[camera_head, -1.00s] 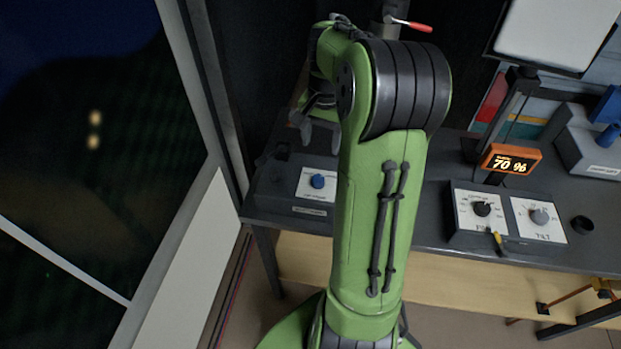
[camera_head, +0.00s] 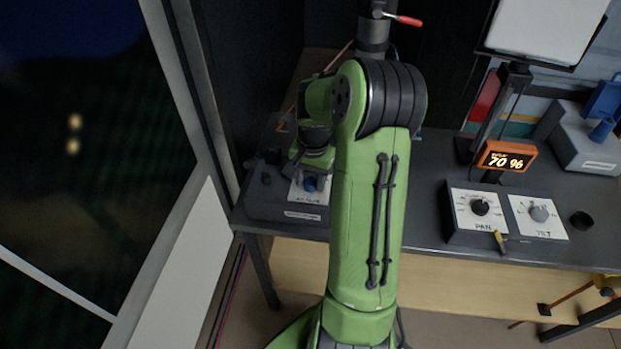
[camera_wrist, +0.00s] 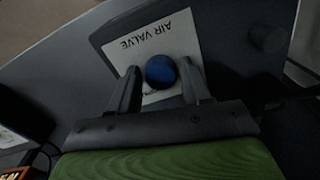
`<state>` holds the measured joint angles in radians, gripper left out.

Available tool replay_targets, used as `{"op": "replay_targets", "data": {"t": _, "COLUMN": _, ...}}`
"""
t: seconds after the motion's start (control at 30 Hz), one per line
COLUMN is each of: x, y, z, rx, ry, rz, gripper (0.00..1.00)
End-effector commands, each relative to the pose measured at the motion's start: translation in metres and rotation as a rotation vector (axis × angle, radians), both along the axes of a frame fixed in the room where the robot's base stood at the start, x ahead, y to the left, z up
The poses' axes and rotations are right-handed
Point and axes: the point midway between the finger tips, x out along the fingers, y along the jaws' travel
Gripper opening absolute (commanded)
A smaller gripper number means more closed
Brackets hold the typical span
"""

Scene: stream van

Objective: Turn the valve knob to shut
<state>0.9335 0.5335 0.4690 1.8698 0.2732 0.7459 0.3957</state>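The valve knob is a round blue knob (camera_wrist: 161,72) on a white plate (camera_wrist: 128,52) lettered "AIR VALVE". It also shows in the head view as a blue knob (camera_head: 311,184) at the left end of the bench, partly covered by my gripper. My gripper (camera_wrist: 159,68) is open, with one finger at each side of the knob in the wrist view. A small gap shows at the left finger; whether the right finger touches the knob I cannot tell. In the head view my gripper (camera_head: 300,170) is largely hidden behind its own wrist.
A dark box (camera_head: 262,203) carries the valve plate. To the right stand a pan and tilt dial panel (camera_head: 508,241), an orange "70 %" display (camera_head: 508,157) and a grey box (camera_head: 585,145). A post with a red lever (camera_head: 407,20) rises behind my arm. A window frame borders the left.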

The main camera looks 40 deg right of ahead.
Motion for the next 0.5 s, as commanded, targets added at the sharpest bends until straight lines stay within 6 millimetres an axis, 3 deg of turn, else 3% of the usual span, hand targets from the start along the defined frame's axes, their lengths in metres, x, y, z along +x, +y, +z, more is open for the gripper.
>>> {"op": "replay_targets", "data": {"t": 0.03, "x": 0.0001, "y": 0.0000, "z": 0.0002, "rx": 0.000, "ry": 0.000, "rz": 0.000, "gripper": 0.40}}
{"op": "replay_targets", "data": {"t": 0.27, "x": 0.0001, "y": -0.0001, "z": 0.0004, "rx": 0.000, "ry": 0.000, "rz": 0.000, "gripper": 0.07}}
{"op": "replay_targets", "data": {"t": 0.5, "x": 0.0000, "y": -0.0001, "z": 0.0008, "rx": 0.000, "ry": 0.000, "rz": 0.023, "gripper": 0.07}}
